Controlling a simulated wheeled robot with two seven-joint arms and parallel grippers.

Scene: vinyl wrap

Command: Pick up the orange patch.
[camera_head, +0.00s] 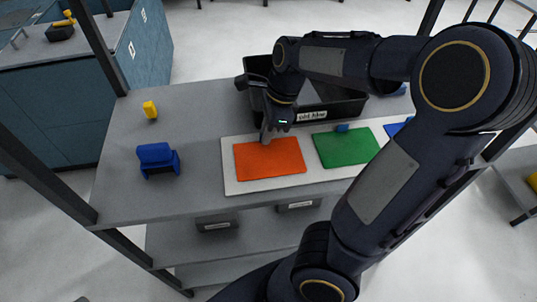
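The orange patch (270,160) is a flat rectangle lying on a white board (231,183) on the grey table. My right gripper (266,138) points down at the patch's far edge, near its middle. The fingertips look close to that edge, but I cannot tell whether they touch it. The gap between the fingers is too small to make out. My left gripper is not in view.
A green patch (345,147) and part of a blue patch (394,128) lie to the right on the board. A black bin (345,107) stands behind. A blue object (157,158) and a yellow block (150,109) stand left on the table (120,187). My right arm covers the right side.

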